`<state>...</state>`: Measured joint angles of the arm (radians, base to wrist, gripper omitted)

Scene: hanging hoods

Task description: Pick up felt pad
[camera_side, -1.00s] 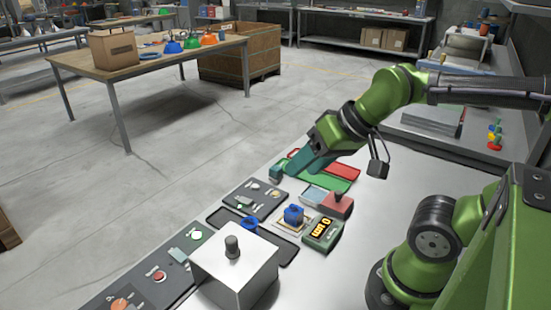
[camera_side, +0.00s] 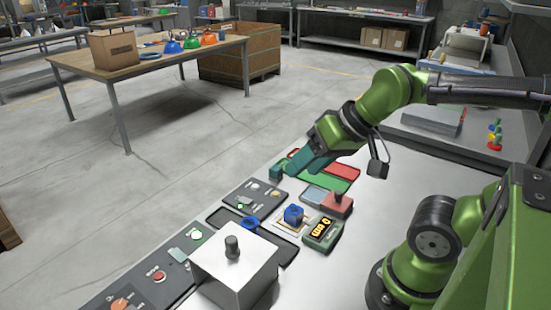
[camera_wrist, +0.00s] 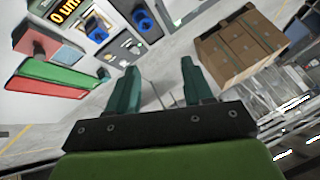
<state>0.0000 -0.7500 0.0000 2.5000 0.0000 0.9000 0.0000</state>
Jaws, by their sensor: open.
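My gripper (camera_side: 287,169) has teal fingers and hangs by the far end of the bench, beside the red and green trays. In the wrist view my gripper (camera_wrist: 159,75) is open, with nothing between its fingers. I cannot tell for sure which thing is the felt pad. A flat pale blue-grey piece (camera_side: 312,196) lies between the green tray (camera_side: 324,185) and a red block with a knob (camera_side: 337,206). The red tray (camera_side: 345,170) lies behind the green one, and the wrist view shows this red tray (camera_wrist: 48,87) at the left.
A blue part (camera_side: 293,215) sits on a small plate beside a display unit (camera_side: 322,232). A dark tray (camera_side: 279,247) holds a blue ring (camera_side: 248,223). Control panels (camera_side: 252,196) line the bench edge. A metal box with a knob (camera_side: 235,269) stands in front. The bench's right side is mostly clear.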

